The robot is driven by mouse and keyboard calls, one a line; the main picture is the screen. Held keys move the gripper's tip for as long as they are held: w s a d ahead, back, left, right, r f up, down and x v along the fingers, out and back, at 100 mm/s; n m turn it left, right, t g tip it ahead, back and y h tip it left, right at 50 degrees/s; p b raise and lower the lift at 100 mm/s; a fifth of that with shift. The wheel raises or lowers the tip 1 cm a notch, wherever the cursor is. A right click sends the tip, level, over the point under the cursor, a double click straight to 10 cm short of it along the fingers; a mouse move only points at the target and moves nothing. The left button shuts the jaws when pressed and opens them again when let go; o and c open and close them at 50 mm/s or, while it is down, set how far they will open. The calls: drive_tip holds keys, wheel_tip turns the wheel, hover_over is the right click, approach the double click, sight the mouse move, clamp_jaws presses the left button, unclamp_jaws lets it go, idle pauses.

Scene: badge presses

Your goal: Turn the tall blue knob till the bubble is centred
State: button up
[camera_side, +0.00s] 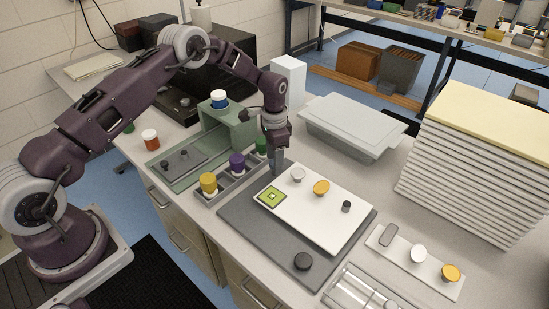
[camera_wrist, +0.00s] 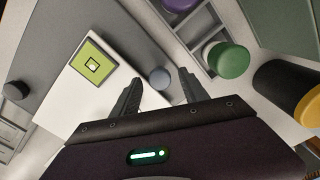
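A yellow-green square level (camera_side: 270,196) sits at the left corner of the white plate (camera_side: 315,222); it also shows in the wrist view (camera_wrist: 92,63). A pale bubble shows inside its dark square; its exact centring is too small to tell. My gripper (camera_side: 277,170) points down at the plate's far corner. In the wrist view, a round grey-blue knob top (camera_wrist: 159,77) lies between my open fingers (camera_wrist: 159,88), with gaps on both sides. Its height is unclear from above. In the side view my gripper hides it.
A grey base (camera_side: 250,240) under the plate carries a black knob (camera_side: 303,261). White (camera_side: 298,174), orange (camera_side: 321,187) and small black (camera_side: 346,206) pieces stand on the plate. A tray with yellow, purple and green jars (camera_side: 237,163) and a green press (camera_side: 232,127) stand close left.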

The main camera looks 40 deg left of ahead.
wheel_tip(320, 180, up, 8)
drive_tip(key=shift+f, duration=0.25)
drive_tip(key=s+d+r+n+t, duration=0.1)
drive_tip(key=s+d+r+t, duration=0.1)
drive_tip(key=s+r, duration=0.8)
drive_tip(key=s+d+r+n+t, duration=0.15)
drive_tip(key=s+r, duration=0.45)
drive_tip(key=r, duration=0.8)
drive_tip(key=s+d+n+t, duration=0.1)
drive_tip(key=s+n+t, duration=0.1)
drive_tip(key=s, duration=1.9)
drive_tip(key=shift+s+d+r+n, duration=0.25)
drive_tip(key=shift+r+n, duration=0.2)
drive_tip(key=shift+n, duration=0.2)
